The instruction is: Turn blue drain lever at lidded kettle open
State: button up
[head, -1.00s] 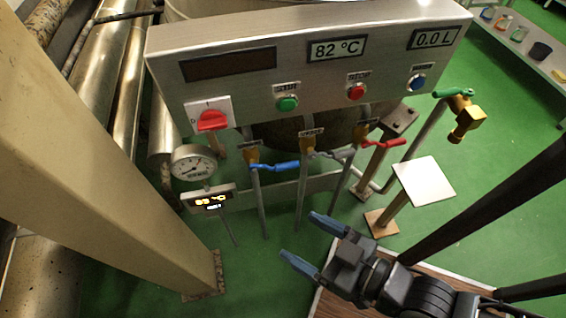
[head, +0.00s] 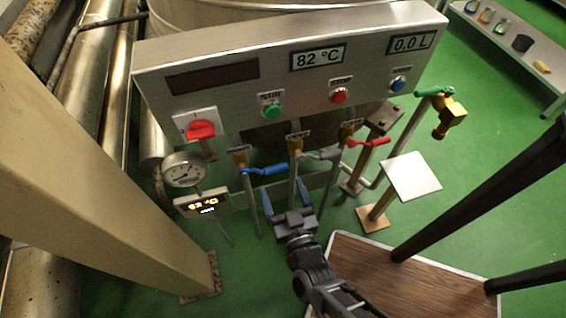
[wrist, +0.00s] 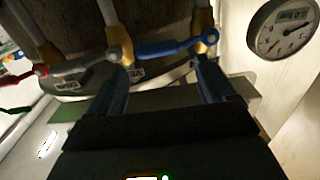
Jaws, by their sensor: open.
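The blue drain lever (head: 264,170) sits on the leftmost yellow valve under the control panel, its handle pointing right and roughly level. In the wrist view the blue lever (wrist: 165,47) lies across the gap ahead of the fingertips, its pivot near one finger. My gripper (head: 286,190) is open and empty, just below the lever in the head view; in the wrist view its fingers (wrist: 158,75) show apart. I cannot tell whether they touch the lever. The kettle (head: 215,14) stands behind the panel, mostly hidden.
A grey lever (head: 322,155) and a red lever (head: 368,142) sit to the right of the blue one. A round gauge (head: 185,170) and a small display (head: 202,203) stand at left. A white square plate (head: 412,176) on a post stands at right.

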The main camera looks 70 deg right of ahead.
aim_at(276, 171)
jog(key=shift+p+x, duration=0.55)
jog(key=shift+x, duration=3.35)
jog(key=shift+s, duration=0.1)
jog(key=c, duration=1.4)
jog(key=shift+f+m+b, duration=0.8)
jog(key=shift+m+b, duration=0.1)
jog(key=shift+b, duration=0.15)
jog(key=shift+w+a+f+m+b, duration=0.75)
jog(key=shift+w+f+m+b, duration=0.3)
jog(key=shift+m+b, duration=1.3)
jog(key=shift+w+a+f+m+b, duration=0.85)
jog(key=shift+f+m+b, duration=0.6)
jog(key=shift+m, duration=1.6)
jog(key=shift+w+a+f+m+b, duration=0.65)
jog(key=shift+w+f+m+b, duration=0.35)
jog(key=shift+m+b, duration=1.45)
jog(key=shift+m, duration=0.35)
